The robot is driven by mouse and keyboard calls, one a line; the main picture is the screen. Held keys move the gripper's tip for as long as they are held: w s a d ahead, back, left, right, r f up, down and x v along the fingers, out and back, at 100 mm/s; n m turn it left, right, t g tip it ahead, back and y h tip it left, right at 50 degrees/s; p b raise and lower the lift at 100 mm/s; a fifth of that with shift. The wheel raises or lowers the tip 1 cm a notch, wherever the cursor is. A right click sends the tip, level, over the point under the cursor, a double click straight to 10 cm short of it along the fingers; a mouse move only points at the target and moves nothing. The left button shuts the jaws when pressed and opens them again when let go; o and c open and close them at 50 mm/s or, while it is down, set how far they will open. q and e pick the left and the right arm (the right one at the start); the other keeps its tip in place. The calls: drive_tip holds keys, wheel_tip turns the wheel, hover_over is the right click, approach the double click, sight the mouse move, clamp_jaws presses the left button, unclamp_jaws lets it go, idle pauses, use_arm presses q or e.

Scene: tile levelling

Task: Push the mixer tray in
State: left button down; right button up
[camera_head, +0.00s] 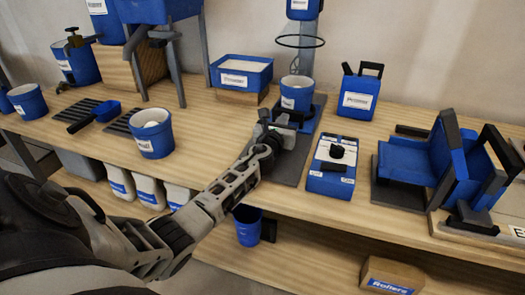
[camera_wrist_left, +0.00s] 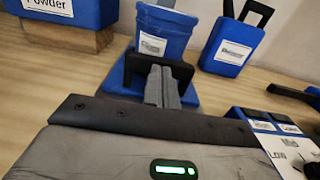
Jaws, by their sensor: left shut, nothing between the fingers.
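The mixer stand (camera_head: 308,75) is at the back middle of the table, with a ring above a labelled blue bucket (camera_head: 296,93). The bucket (camera_wrist_left: 165,30) stands on the blue mixer tray (camera_wrist_left: 118,76), which has a black handle (camera_wrist_left: 182,70) at its near side. My left gripper (camera_head: 284,122) is at the near side of the tray. In the left wrist view its fingers (camera_wrist_left: 162,84) are shut and empty, up against or just before the handle. I cannot tell whether they touch it. My right gripper is not in view.
A blue control box (camera_head: 331,168) with a black knob sits right of the gripper. A blue jug (camera_head: 357,92) stands behind it. A powder bin (camera_head: 242,73) is to the left. A blue bucket (camera_head: 152,134) stands at the front left, and a blue-and-black device (camera_head: 415,160) at the right.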

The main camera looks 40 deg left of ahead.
use_arm(q)
drive_tip(key=p+v, duration=0.2)
drive_tip(key=v, duration=0.5)
drive_tip(key=shift+a, duration=0.1)
drive_tip(key=v, duration=0.4)
drive_tip(key=shift+s+f+p, duration=0.1)
drive_tip(key=shift+s+p, duration=0.1)
drive_tip(key=shift+p, duration=0.2)
drive_tip(key=shift+s, duration=0.35)
drive_tip(key=shift+s+d, duration=0.3)
drive_tip(key=shift+d, duration=0.05)
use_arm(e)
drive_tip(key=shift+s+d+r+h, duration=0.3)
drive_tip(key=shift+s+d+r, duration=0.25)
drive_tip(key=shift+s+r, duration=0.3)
